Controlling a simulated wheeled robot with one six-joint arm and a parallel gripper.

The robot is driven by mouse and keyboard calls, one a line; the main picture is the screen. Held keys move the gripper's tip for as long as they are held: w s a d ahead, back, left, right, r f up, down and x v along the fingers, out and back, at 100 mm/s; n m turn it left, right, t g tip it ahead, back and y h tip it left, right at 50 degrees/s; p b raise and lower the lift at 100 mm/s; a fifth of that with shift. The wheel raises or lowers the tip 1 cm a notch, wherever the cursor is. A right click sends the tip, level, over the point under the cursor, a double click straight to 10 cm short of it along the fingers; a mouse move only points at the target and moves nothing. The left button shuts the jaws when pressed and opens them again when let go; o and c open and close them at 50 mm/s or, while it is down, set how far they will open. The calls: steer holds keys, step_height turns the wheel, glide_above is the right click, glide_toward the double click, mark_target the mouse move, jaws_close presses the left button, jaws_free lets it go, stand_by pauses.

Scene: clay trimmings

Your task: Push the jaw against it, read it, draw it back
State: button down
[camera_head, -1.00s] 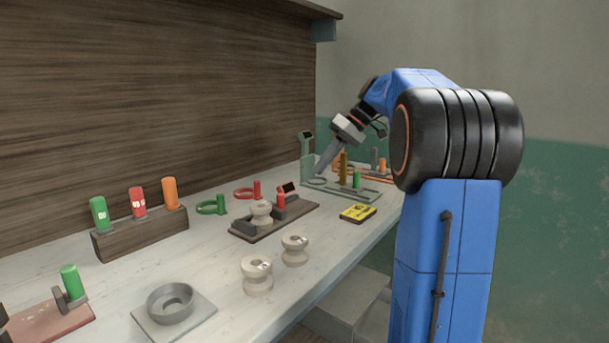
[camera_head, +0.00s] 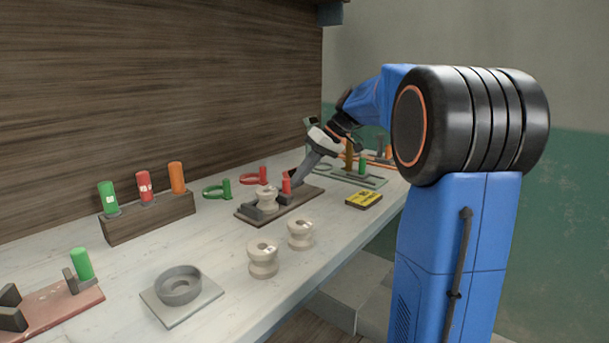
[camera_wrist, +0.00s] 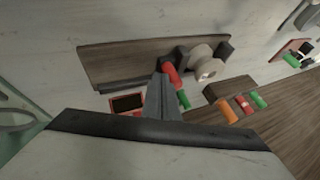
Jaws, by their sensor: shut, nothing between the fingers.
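A gauge fixture with a dark base (camera_head: 245,216) stands mid-bench. A pale spool (camera_head: 267,197) sits on it among grey blocks, with a red-handled jaw (camera_head: 286,183) to its right. In the wrist view the red handle (camera_wrist: 169,73) is beside the spool (camera_wrist: 207,69); whether the jaw touches it I cannot tell. A small dark screen in a red frame (camera_wrist: 127,103) shows left of my fingers; no reading is legible. My gripper (camera_head: 296,180) is shut and empty, its tips beside the red handle; contact is unclear.
Two pale spools (camera_head: 263,259) stand in front. A rack (camera_head: 150,217) holds green, red and orange cylinders. Green (camera_head: 216,190) and red (camera_head: 251,179) ring gauges lie behind. A yellow box (camera_head: 363,200) lies right, and a grey ring holder (camera_head: 180,287) front left.

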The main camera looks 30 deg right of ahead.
mark_target(287, 185)
steer(key=shift+a, duration=0.1)
steer(key=a, duration=0.1)
steer(key=s+a, duration=0.1)
steer(key=a, duration=0.1)
steer(key=shift+s, duration=0.15)
steer(key=shift+s+a, duration=0.15)
steer(key=shift+a, duration=0.1)
steer(key=shift+f, duration=0.1)
